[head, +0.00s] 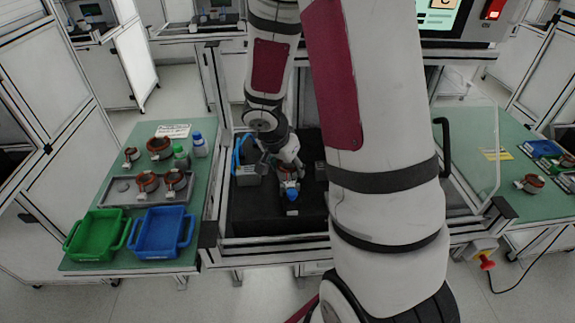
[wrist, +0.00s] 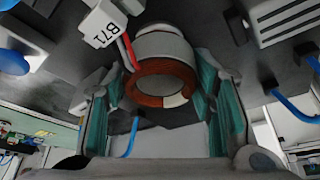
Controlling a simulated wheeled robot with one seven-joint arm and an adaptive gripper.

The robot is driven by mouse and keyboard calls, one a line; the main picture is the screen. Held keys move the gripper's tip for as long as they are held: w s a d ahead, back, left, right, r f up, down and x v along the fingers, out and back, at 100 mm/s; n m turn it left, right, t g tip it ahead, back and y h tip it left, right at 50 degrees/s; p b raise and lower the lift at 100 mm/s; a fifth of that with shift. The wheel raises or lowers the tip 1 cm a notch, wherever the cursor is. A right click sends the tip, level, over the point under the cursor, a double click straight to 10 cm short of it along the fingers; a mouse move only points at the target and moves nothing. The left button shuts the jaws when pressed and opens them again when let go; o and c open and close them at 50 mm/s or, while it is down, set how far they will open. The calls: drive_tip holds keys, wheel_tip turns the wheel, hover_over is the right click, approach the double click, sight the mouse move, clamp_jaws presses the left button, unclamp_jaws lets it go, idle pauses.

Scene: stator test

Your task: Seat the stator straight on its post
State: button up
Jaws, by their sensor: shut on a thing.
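The stator, with a copper-brown winding ring (wrist: 150,92) and a pale round body (wrist: 165,45), sits between the teal fingers of my gripper (wrist: 160,74). The fingers are shut on it from both sides. A white tag marked B71 (wrist: 103,24) and red and white leads show beside it. In the head view my gripper (head: 288,170) is over the black work surface (head: 255,212) of the middle bench, with the stator small and mostly hidden. The post is not distinguishable, so I cannot tell whether the stator is on it or straight.
A blue-tipped part (head: 291,194) is just in front of my gripper. A grey block (head: 247,175) with a blue hose stands left of it. The left table holds a grey tray (head: 118,203) of stators, a green bin (head: 97,234) and a blue bin (head: 161,233). A clear panel (head: 472,150) stands at right.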

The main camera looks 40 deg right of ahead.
drive_tip(key=shift+f+b, duration=0.35)
drive_tip(key=shift+b, duration=0.2)
drive_tip(key=o, duration=1.6)
drive_tip(key=shift+c, duration=0.2)
drive_tip(key=shift+r, duration=0.15)
drive_tip(key=v, duration=1.1)
drive_tip(key=shift+a+r, duration=0.25)
drive_tip(key=shift+r, duration=0.1)
drive_tip(key=shift+s, duration=0.1)
